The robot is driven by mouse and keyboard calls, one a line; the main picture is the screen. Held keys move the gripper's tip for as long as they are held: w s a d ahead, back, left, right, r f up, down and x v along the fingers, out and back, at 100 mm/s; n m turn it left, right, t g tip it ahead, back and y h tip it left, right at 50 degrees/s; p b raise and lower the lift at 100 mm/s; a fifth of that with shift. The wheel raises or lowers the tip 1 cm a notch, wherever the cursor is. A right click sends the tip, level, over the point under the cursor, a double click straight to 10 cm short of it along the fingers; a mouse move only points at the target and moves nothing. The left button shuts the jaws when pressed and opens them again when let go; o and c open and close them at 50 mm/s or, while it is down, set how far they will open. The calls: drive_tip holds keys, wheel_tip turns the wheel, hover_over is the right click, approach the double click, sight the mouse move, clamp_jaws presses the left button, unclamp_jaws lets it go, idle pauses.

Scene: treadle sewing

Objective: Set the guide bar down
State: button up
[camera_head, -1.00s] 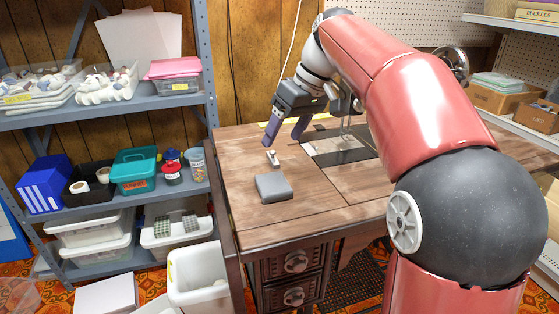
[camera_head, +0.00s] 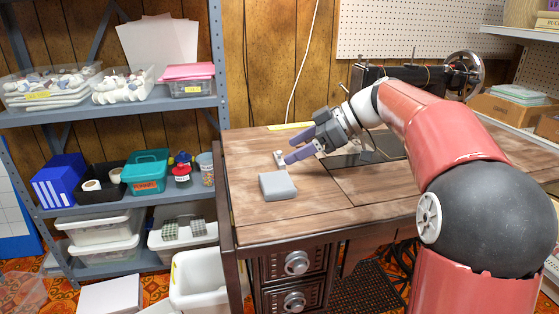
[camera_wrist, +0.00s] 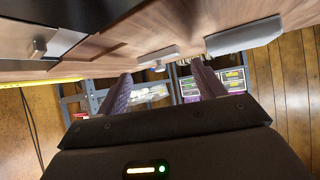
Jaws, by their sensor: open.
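A small pale metal piece (camera_head: 280,159), which looks like the guide bar, lies on the wooden sewing table top (camera_head: 345,187) behind a grey block. My gripper (camera_head: 291,152) is open, tilted nearly level and pointing left, with its purple fingertips close to the metal piece. In the wrist view the jaws (camera_wrist: 161,82) are spread wide with nothing between them. The metal piece (camera_wrist: 158,57) shows beyond and above the gap there, in a view that is turned over. I cannot tell whether a finger touches it.
The grey block (camera_head: 277,185) sits just in front of the metal piece. The black sewing machine (camera_head: 400,78) stands behind my arm. A yellow strip (camera_head: 290,126) lies at the table's back edge. A loaded shelf (camera_head: 120,108) stands left. The table's front left is clear.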

drive_tip(key=x, duration=0.3)
drive_tip(key=shift+w+a, duration=0.1)
drive_tip(key=shift+a, duration=0.1)
drive_tip(key=shift+c, duration=0.2)
drive_tip(key=c, duration=0.8)
wheel_tip(320, 180, up, 20)
drive_tip(key=p, duration=0.5)
drive_tip(key=shift+a, duration=0.1)
